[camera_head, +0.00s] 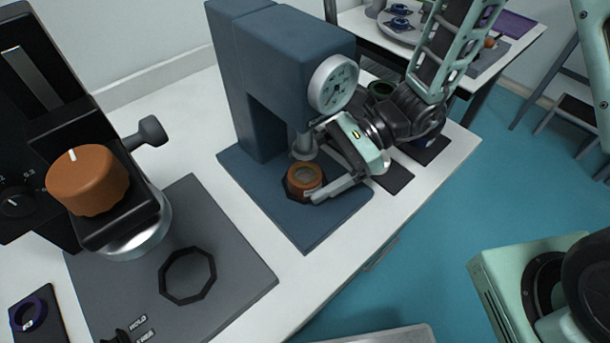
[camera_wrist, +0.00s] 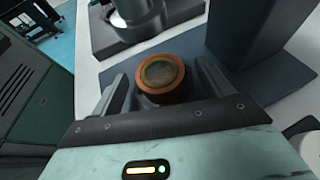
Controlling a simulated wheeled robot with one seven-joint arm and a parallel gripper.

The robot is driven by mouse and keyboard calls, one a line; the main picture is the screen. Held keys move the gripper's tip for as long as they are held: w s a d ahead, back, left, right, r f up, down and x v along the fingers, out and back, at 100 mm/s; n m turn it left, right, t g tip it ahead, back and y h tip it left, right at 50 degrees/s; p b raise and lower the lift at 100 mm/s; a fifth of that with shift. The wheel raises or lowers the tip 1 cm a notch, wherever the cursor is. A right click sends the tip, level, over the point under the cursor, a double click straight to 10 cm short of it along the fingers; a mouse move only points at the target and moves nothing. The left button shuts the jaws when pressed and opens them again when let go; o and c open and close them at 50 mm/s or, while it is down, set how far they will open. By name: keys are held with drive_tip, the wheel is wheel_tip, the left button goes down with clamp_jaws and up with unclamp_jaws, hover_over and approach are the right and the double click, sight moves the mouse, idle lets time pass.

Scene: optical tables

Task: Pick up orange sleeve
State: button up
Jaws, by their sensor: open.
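The orange sleeve (camera_head: 305,178) is a short orange ring around a duller centre. It sits in a dark holder on the base of the blue press (camera_head: 270,200), below the press's ram (camera_head: 304,146). My gripper (camera_head: 316,172) reaches in from the right, with its fingers on either side of the sleeve. In the wrist view the sleeve (camera_wrist: 162,76) lies between the two open fingers, near their tips. I cannot tell whether either finger touches it.
A black machine with an orange knob (camera_head: 88,180) stands at the left on a grey plate (camera_head: 235,270) with an empty octagonal ring (camera_head: 188,275). A purple ring (camera_head: 28,313) lies at the lower left. The press's gauge (camera_head: 333,84) and column stand close to my gripper.

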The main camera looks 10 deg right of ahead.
drive_tip(key=c, duration=1.2)
drive_tip(key=shift+r, duration=0.15)
